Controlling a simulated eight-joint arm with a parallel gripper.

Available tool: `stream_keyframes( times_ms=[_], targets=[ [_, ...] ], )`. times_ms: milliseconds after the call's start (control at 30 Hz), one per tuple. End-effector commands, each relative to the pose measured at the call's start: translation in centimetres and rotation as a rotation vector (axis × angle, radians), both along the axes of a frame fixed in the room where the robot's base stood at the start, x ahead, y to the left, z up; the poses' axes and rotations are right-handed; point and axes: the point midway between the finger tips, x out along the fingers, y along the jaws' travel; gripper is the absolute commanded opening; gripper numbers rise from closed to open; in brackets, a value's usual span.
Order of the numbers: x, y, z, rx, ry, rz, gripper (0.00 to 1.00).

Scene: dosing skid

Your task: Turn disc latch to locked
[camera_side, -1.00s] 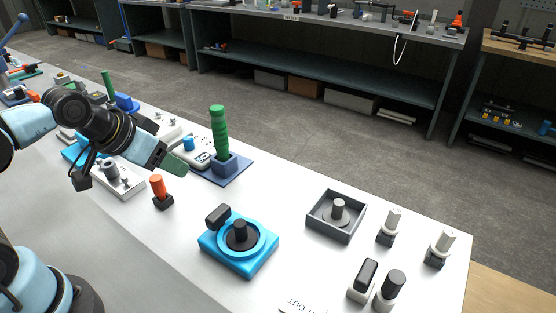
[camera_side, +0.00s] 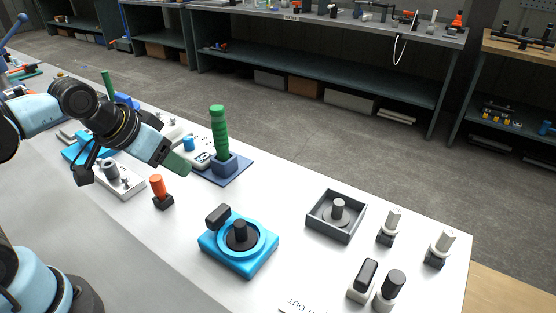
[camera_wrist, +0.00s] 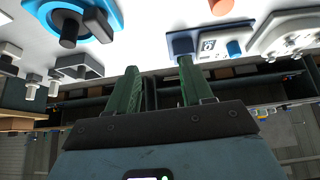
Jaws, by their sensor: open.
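A blue square base (camera_side: 247,262) carries a round blue disc (camera_side: 222,249) with a black hub in its middle, and a black block (camera_side: 217,214) at its left rear edge. It looks like the disc latch; I cannot read whether it is locked. It also shows, partly cut off, as a blue body (camera_wrist: 40,8) at the wrist view's top left. My gripper (camera_side: 182,164) is up and left of it, above the bench and apart from it. In the wrist view my gripper's green fingers (camera_wrist: 157,74) are spread with nothing between them.
An orange-topped post (camera_side: 157,186) stands between my gripper and the blue base. A green ribbed handle (camera_side: 220,134) rises behind my gripper. A grey tray with a round knob (camera_side: 320,229) and several upright knobs stand to the right. White bench around the blue base is clear.

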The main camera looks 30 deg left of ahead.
Motion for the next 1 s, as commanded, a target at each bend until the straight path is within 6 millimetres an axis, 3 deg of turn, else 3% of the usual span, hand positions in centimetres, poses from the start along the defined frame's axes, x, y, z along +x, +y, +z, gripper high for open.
stream_keyframes(
  times_ms=[500, 767, 1000],
  targets=[
    [1.9, -7.9, 2.9, -0.001, 0.509, -0.008, 0.51],
    [1.9, -8.8, 2.7, 0.015, 0.571, 0.0, 0.51],
    [1.9, -8.8, 0.1, 0.015, 0.568, 0.0, 0.51]
  ],
)
